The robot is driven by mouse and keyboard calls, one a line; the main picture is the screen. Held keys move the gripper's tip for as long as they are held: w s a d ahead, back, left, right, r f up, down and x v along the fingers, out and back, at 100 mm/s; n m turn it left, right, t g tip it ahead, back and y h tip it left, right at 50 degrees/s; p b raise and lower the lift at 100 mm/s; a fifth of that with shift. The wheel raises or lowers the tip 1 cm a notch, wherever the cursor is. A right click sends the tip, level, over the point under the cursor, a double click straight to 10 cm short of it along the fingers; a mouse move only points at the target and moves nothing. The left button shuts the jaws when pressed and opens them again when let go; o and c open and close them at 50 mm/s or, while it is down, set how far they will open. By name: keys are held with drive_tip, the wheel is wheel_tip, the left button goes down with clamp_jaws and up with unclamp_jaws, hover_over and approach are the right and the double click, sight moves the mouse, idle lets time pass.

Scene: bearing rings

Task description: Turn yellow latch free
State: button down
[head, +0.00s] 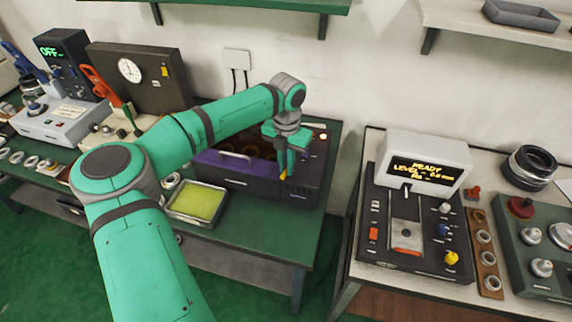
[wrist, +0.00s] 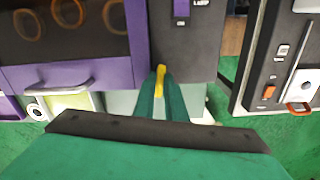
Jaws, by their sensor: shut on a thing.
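The yellow latch (wrist: 161,76) shows in the wrist view as a small upright yellow piece between my fingertips. In the head view the yellow latch (head: 283,175) shows below my fingers, at the front of the dark machine with the purple door. My gripper (wrist: 160,90) is shut on the yellow latch; its green fingers point at the machine's front. In the head view my gripper (head: 284,162) reaches down from my green arm. The purple door (head: 225,162) is partly hidden by my arm. Dark rings show behind its window.
A tray with a yellow-green pad (head: 198,202) lies on the green table in front of the machine. A tester with a lit display (head: 428,172) stands on the separate table at right. A gap with green floor lies between the tables.

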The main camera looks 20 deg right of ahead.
drive_tip(key=shift+n, duration=1)
drive_tip(key=c, duration=1.8)
unclamp_jaws()
wheel_tip(320, 180, up, 11)
drive_tip(key=shift+d, duration=0.1)
